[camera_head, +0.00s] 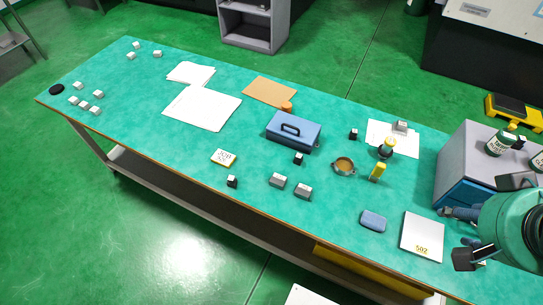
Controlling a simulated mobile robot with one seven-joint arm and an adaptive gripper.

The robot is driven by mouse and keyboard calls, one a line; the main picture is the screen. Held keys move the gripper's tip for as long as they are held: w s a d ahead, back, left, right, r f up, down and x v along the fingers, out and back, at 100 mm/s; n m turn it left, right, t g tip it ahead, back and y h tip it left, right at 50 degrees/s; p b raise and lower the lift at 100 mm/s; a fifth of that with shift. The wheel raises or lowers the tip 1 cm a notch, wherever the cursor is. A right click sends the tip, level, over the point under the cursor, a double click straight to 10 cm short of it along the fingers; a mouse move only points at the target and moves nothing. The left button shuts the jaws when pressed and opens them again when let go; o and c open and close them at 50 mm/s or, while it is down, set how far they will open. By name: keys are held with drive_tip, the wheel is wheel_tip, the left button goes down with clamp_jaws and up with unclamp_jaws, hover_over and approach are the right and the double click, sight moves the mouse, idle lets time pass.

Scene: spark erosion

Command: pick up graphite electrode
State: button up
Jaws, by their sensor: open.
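Several small dark blocks that look like graphite electrodes are on the teal bench: one in front of the blue box (298,158), one near the front edge (232,181), and one left of the papers at the back right (353,134). I cannot tell which one is meant. Their tops look pale in places. My gripper (463,237) is at the right, by the right edge of the white plate marked 502 (422,236). It is open, with nothing seen between its fingers. It is well apart from the dark blocks, and my arm hides part of the bench there.
Grey blocks (277,180) sit near the front edge. A blue box with a handle (292,132), a round bowl (343,166), yellow-topped items (377,171) and a blue pad (373,220) stand between. A grey cabinet (468,155) is at the right.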

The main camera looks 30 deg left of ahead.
drive_tip(key=w+a+f+n+g+p, duration=0.1)
drive_tip(key=w+a+f, duration=0.1)
drive_tip(key=w+a, duration=0.6)
drive_tip(key=w+a+f+n+g+y+p, duration=0.1)
drive_tip(key=w+a, duration=0.2)
drive_tip(key=a, duration=0.8)
drive_tip(key=w+a+f+g+p, duration=0.1)
drive_tip(key=w+a+f+g, duration=0.1)
drive_tip(key=w+a, duration=0.6)
drive_tip(key=s+a+f+p, duration=0.1)
drive_tip(key=s+a+f, duration=0.2)
drive_tip(key=a+f, duration=0.3)
drive_tip(key=s+a+f+n+g, duration=0.1)
drive_tip(key=s+a+f, duration=0.3)
drive_tip(key=a, duration=1.1)
drive_tip(key=s+a+f+n+h+p, duration=0.1)
drive_tip(key=s+a+f, duration=0.3)
drive_tip(key=a+f, duration=0.6)
drive_tip(key=shift+s+a+f+g+p, duration=0.2)
drive_tip(key=shift+s+a+g+p, duration=0.05)
drive_tip(key=shift+g+p, duration=0.05)
drive_tip(key=shift+f, duration=0.15)
